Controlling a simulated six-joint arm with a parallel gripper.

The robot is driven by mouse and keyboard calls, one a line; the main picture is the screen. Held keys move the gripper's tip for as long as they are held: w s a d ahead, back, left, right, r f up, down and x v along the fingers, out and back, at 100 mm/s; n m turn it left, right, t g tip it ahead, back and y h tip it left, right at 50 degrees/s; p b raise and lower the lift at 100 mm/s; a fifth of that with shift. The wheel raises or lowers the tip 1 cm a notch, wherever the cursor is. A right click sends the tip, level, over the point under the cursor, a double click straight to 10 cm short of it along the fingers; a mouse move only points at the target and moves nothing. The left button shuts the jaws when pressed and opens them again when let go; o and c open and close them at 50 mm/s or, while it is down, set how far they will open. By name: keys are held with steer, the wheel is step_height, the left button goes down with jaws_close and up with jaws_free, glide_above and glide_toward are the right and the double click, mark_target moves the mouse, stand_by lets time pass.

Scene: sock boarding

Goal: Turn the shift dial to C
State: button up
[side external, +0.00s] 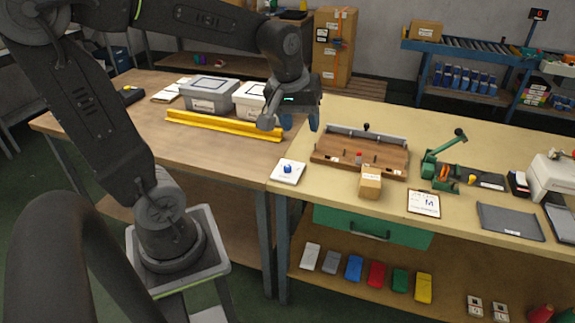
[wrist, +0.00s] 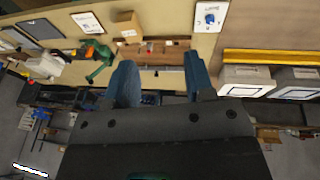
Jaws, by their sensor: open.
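The shift dial is a blue knob (side external: 288,169) on a square white plate (side external: 278,177) near the left end of the light tabletop in the side view. In the wrist view the knob (wrist: 210,18) is at the top, right of centre, with small marks around it. I cannot read the letters or which one the knob points to. My gripper (side external: 300,122) has blue fingers and hangs above and behind the dial, clear of it. In the wrist view my gripper (wrist: 159,62) shows its fingers apart with nothing between them.
A brown wooden tray (side external: 335,157) and a small cardboard box (side external: 370,183) stand right of the dial. A yellow rail (side external: 225,126) and grey-lidded bins (side external: 210,97) lie to the left. A green lever press (side external: 440,170) stands farther right. The tabletop around the dial is clear.

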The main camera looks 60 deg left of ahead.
steer(key=shift+o, duration=0.2)
steer(key=w+a+f+n+g, duration=0.2)
steer(key=w+a+f+n, duration=0.3)
steer(key=a+n, duration=0.3)
steer(key=a+f, duration=0.1)
steer(key=a, duration=0.2)
steer(key=shift+w+f, duration=0.15)
steer(key=shift+w, duration=0.05)
steer(key=n+g+h, duration=0.1)
steer(key=n, duration=0.5)
glide_above(287, 166)
step_height(287, 166, down, 7)
step_height(287, 166, down, 14)
steer(key=shift+d+r, duration=0.1)
steer(key=shift+r, duration=0.1)
steer(key=shift+c, duration=0.3)
steer(key=c, duration=0.9)
